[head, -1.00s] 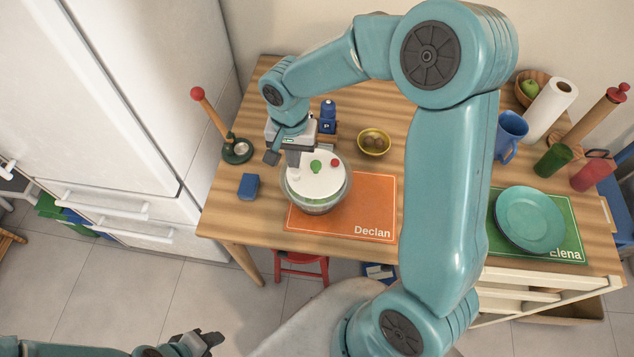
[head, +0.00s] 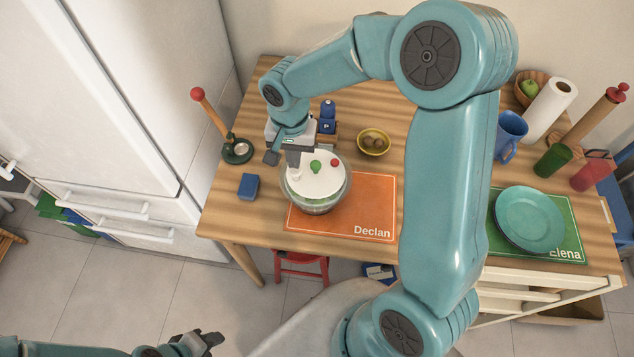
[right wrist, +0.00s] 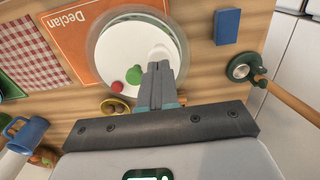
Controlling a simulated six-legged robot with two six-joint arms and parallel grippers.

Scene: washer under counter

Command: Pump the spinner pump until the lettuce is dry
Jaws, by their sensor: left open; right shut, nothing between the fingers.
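The salad spinner (head: 330,190) stands on the wooden table, partly over the orange mat. It has a white lid with a green knob (head: 316,166) and a red button (head: 335,162), over a clear bowl. My right gripper (head: 295,163) is shut and empty, fingers pointing down at the far left part of the lid. My left gripper (head: 208,343) is open and empty, low at the bottom left, away from the table.
A blue block (head: 248,186) and a stand with a red-tipped stick (head: 237,150) are left of the spinner. A yellow bowl (head: 374,142) and a blue bottle (head: 327,115) stand behind it. The orange mat (head: 365,210) is bare at right. A white fridge (head: 110,90) borders the left.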

